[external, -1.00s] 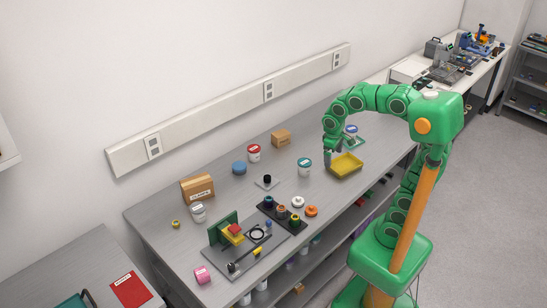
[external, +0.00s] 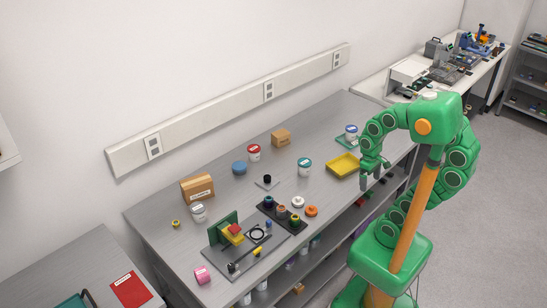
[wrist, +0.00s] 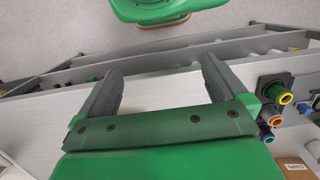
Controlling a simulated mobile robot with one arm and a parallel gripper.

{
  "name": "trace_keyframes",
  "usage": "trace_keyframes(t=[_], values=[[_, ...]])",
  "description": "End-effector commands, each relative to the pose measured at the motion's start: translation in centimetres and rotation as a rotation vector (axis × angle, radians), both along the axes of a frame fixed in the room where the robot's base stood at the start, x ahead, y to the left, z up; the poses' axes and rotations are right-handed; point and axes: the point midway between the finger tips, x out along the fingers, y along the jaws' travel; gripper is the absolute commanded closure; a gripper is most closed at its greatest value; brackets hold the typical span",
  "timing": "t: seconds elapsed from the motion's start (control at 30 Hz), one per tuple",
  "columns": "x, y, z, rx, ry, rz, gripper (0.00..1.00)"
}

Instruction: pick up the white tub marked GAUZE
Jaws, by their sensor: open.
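Several white tubs stand on the grey bench in the external view: one with a red lid (external: 254,153), one with a teal lid (external: 305,167), one with a blue lid (external: 351,132) and one with a pale lid (external: 198,212). Their labels are too small to read, so I cannot tell which says GAUZE. My gripper (external: 374,184) hangs at the bench's front edge, right of the yellow tray and apart from every tub. In the wrist view my gripper (wrist: 158,82) is open, with nothing between its fingers.
The yellow tray (external: 343,167) lies left of my gripper. Coloured rings on a dark holder (external: 270,210), a fixture plate (external: 263,262) and a cardboard box (external: 197,188) stand farther left. A shelf with small items runs under the bench. The back right bench top is fairly clear.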

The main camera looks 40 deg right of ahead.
Motion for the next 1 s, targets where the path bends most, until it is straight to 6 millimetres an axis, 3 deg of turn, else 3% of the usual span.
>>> trace_keyframes(t=[0.23, 0.37, 1.0], values=[[0.2, 0.1, 0.0, 0.003, 0.001, -0.002, 0.01], [1.3, 1.1, 0.2, 0.025, 0.001, -0.021, 0.01], [14.7, 13.9, 2.5, 0.296, 0.049, -0.324, 0.01]])
